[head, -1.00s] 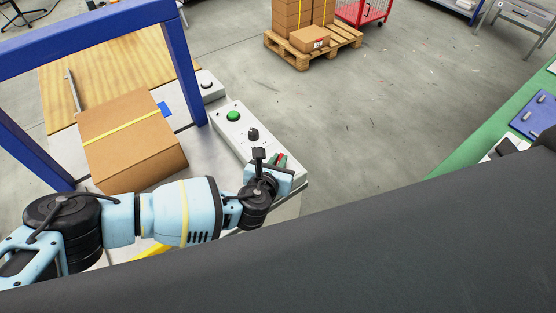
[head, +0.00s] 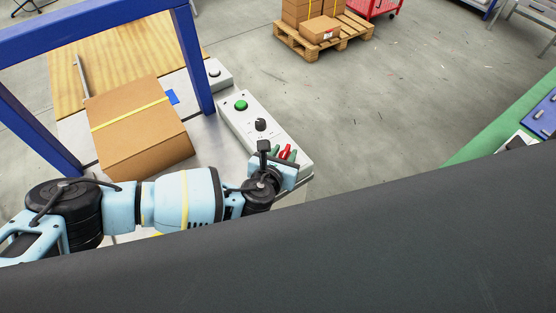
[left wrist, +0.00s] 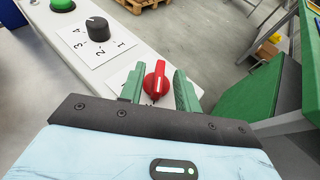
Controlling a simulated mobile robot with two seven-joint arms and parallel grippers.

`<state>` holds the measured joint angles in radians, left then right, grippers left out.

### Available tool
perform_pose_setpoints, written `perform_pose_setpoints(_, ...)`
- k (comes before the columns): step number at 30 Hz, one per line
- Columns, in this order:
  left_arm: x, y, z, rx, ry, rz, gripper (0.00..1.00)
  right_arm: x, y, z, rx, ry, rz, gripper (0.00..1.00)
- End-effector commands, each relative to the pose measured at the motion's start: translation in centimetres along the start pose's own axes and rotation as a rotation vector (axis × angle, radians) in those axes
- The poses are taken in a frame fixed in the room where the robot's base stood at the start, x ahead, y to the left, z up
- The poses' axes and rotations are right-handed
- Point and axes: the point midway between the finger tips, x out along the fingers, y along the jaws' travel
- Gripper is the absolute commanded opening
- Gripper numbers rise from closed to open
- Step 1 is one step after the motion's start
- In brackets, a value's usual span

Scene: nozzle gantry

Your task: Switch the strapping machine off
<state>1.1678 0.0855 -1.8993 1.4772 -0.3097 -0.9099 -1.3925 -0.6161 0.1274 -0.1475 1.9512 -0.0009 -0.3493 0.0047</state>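The strapping machine has a blue arch (head: 187,60) and a pale control panel (head: 240,125) along its right side. My left gripper (head: 284,156) is at this switch. Its two green fingers (left wrist: 159,90) stand apart, one on each side of the red switch, with a visible gap on the right. Whether the left finger touches it I cannot tell. My right gripper is not in view.
A green button (head: 240,105) and a black numbered dial (head: 260,125) sit farther along the panel. A carton (head: 140,130) with a yellow strap lies on the machine. A pallet of cartons (head: 325,40) stands on the floor behind. The floor right of the panel is clear.

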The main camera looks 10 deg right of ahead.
Motion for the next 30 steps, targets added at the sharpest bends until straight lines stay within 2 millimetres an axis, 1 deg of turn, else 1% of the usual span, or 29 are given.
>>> perform_pose_setpoints(3,-1.5,0.1,0.0,-0.004,0.001,-0.001,0.33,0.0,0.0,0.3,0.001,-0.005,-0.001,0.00)
perform_pose_setpoints(9,-4.1,0.1,0.1,-0.003,0.000,0.000,0.33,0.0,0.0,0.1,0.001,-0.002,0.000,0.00)
perform_pose_setpoints(15,-5.9,0.0,0.1,-0.003,0.000,0.000,0.33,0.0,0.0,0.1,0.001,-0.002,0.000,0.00)
perform_pose_setpoints(21,-6.5,0.1,0.1,-0.001,-0.001,0.002,0.33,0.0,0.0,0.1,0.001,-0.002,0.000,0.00)
perform_pose_setpoints(30,-6.5,0.0,0.1,-0.001,-0.001,0.001,0.33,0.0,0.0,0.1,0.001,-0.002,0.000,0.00)
